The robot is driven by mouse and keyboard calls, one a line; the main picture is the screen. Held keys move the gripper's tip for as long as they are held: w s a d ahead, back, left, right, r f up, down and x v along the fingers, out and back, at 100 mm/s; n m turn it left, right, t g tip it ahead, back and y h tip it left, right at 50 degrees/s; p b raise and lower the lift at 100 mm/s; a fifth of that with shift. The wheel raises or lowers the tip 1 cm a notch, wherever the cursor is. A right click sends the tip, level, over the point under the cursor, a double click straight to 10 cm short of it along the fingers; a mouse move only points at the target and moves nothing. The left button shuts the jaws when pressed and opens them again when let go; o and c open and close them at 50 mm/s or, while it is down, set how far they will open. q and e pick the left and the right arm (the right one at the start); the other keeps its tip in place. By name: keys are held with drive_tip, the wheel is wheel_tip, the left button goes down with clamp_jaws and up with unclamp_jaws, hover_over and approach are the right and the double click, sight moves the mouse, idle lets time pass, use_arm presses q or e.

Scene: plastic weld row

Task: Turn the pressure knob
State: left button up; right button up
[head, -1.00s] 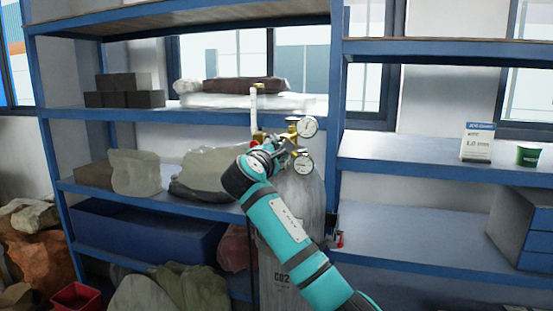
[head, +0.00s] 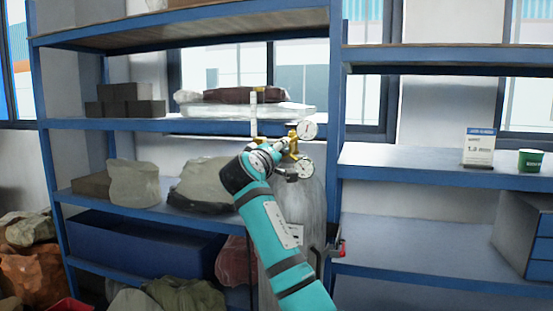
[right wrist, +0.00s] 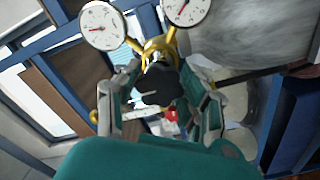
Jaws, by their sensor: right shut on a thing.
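The brass regulator (head: 292,145) sits on top of the grey gas cylinder (head: 312,205), with two round white gauges, an upper one (head: 307,130) and a lower one (head: 303,168). My right gripper (head: 279,150) is at the regulator and hides the knob in the head view. In the right wrist view, the black pressure knob (right wrist: 157,86) lies between the two fingers of my right gripper (right wrist: 160,88), which is shut on it. The gauges also show there, left (right wrist: 101,25) and right (right wrist: 187,8). My left gripper is in neither view.
Blue shelves stand behind the cylinder, with sacks (head: 205,186) and dark blocks (head: 125,101) on the left. A sign (head: 479,147) and a green cup (head: 529,160) stand on the right shelf. A white vertical pipe (head: 254,115) stands close left of the regulator.

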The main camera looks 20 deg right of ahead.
drive_tip(key=shift+f+m+b, duration=0.3)
drive_tip(key=shift+f+m, duration=0.05)
drive_tip(key=shift+m, duration=0.85)
drive_tip(key=shift+w, duration=0.1)
drive_tip(key=o, duration=1.2)
drive_tip(key=shift+r, duration=0.15)
drive_tip(key=shift+s+a, duration=0.1)
drive_tip(key=shift+s, duration=0.1)
drive_tip(key=v, duration=1.1)
drive_tip(key=shift+s+a, duration=0.25)
